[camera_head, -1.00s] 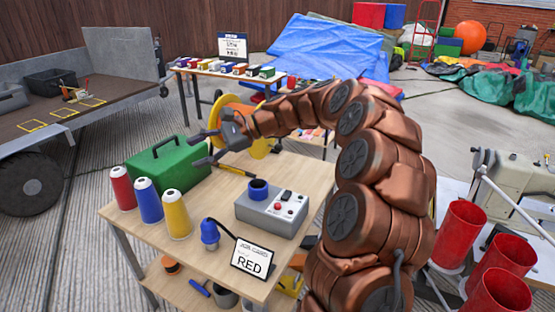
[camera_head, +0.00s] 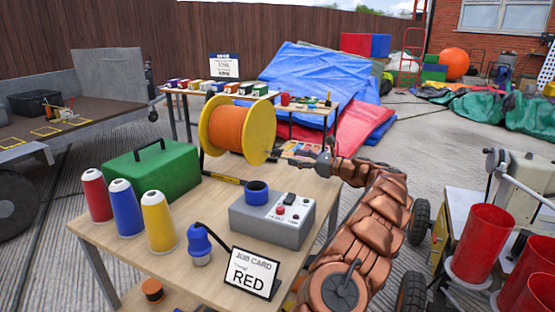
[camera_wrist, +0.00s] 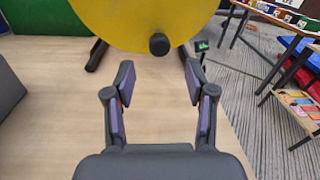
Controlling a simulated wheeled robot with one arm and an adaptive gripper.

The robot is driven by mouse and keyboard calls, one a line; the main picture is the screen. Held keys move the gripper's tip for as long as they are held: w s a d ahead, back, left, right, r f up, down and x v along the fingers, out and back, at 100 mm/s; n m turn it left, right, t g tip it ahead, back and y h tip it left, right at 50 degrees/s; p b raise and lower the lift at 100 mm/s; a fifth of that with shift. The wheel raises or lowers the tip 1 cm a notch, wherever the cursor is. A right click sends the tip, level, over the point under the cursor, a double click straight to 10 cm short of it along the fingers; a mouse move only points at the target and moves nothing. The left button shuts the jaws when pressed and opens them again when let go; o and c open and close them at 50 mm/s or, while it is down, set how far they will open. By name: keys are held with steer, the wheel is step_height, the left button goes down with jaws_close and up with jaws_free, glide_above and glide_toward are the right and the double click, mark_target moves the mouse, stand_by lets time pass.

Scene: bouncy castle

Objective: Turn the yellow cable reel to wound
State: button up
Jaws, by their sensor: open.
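The yellow cable reel (camera_head: 237,129) stands at the far end of the wooden table, with orange cable around its drum between two yellow discs. In the wrist view its yellow disc (camera_wrist: 130,22) faces me, with a dark round knob (camera_wrist: 159,44) near the disc's lower edge and dark stand legs either side. My gripper (camera_head: 322,160) is to the right of the reel in the head view. In the wrist view my gripper (camera_wrist: 158,82) is open and empty, its fingertips apart, just short of the knob and below it in the picture.
On the table (camera_head: 130,255) are a green case (camera_head: 152,172), several thread cones (camera_head: 127,208), a grey control box (camera_head: 272,219), a blue lamp (camera_head: 199,243) and a job card reading RED (camera_head: 250,272). Red buckets (camera_head: 481,242) stand at right.

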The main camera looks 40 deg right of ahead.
mark_target(280, 154)
steer(key=b+x, duration=0.2)
steer(key=x, duration=0.4)
steer(key=shift+w+a, duration=0.4)
steer(key=shift+w, duration=0.25)
jaws_close()
